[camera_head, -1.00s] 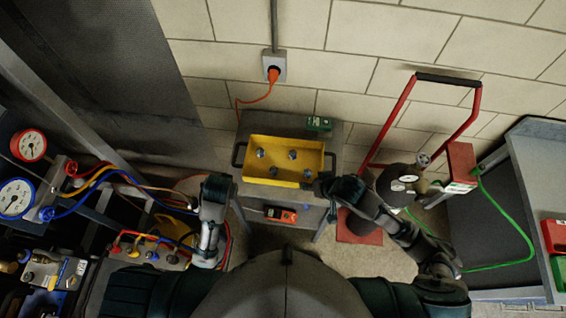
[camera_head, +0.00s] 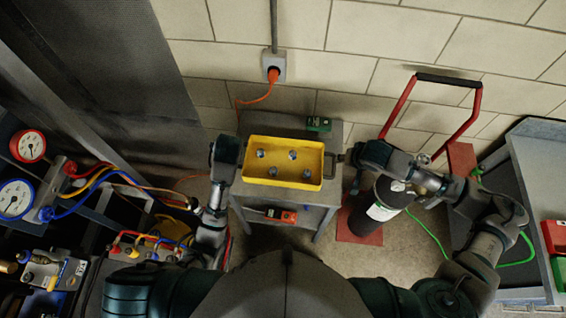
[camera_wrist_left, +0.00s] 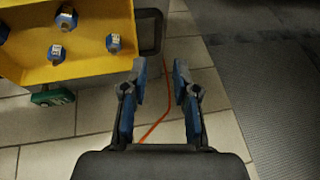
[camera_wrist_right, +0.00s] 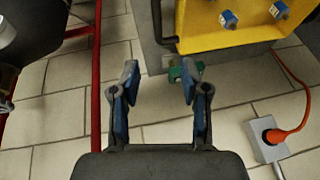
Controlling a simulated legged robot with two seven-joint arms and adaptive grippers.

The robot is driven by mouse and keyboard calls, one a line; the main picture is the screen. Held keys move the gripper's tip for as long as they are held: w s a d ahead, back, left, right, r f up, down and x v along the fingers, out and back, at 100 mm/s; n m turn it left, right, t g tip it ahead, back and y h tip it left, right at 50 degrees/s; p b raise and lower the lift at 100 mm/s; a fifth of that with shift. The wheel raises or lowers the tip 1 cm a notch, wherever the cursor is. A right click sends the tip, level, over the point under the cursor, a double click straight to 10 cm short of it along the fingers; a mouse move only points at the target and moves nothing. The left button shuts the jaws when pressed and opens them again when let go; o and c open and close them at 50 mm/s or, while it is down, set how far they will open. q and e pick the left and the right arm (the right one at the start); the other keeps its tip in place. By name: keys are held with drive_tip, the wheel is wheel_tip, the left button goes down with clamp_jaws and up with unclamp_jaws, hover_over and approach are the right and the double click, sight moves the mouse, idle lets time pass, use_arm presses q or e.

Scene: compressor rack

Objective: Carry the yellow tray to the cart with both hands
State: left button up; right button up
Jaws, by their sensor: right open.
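My left gripper (camera_wrist_left: 160,72) is open and empty beside the tray's left end. In the left wrist view the dark left handle (camera_wrist_left: 150,32) lies just ahead of its fingertips; my arm hides it in the head view. My right gripper (camera_wrist_right: 160,78) is open and empty at the tray's right end. In the right wrist view the dark right handle (camera_wrist_right: 157,25) lies ahead of its fingertips. Neither gripper visibly holds a handle.
A red hand truck (camera_head: 462,130) with a dark cylinder (camera_head: 368,218) stands right of the stand, near my right arm. A gauge rack (camera_head: 32,200) with hoses is at the left. A grey table (camera_head: 545,170) is at the far right. An orange tool (camera_head: 281,215) lies below the tray.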

use_arm(q)
drive_tip(key=x, duration=0.5)
drive_tip(key=d+x, duration=0.1)
drive_tip(key=x, duration=0.1)
drive_tip(key=shift+w+a+f, duration=0.1)
drive_tip(key=shift+w+f, duration=0.1)
drive_tip(key=shift+f, duration=0.25)
use_arm(e)
approach(334, 164)
drive_tip(key=x, duration=0.3)
use_arm(q)
drive_tip(key=x, duration=0.7)
drive_tip(key=shift+w+a, duration=0.1)
drive_tip(key=shift+a, duration=0.25)
use_arm(e)
drive_tip(key=x, duration=0.6)
drive_tip(key=shift+w+f, duration=0.2)
drive_tip(key=shift+f, duration=0.15)
use_arm(q)
drive_tip(key=shift+w+f, duration=0.25)
drive_tip(key=shift+f, duration=0.35)
use_arm(e)
drive_tip(key=shift+w+f, duration=0.25)
drive_tip(key=shift+f, duration=0.35)
use_arm(q)
drive_tip(key=shift+d, duration=0.15)
drive_tip(key=shift+c, duration=0.3)
use_arm(e)
drive_tip(key=shift+d, duration=0.15)
drive_tip(key=shift+c, duration=0.2)
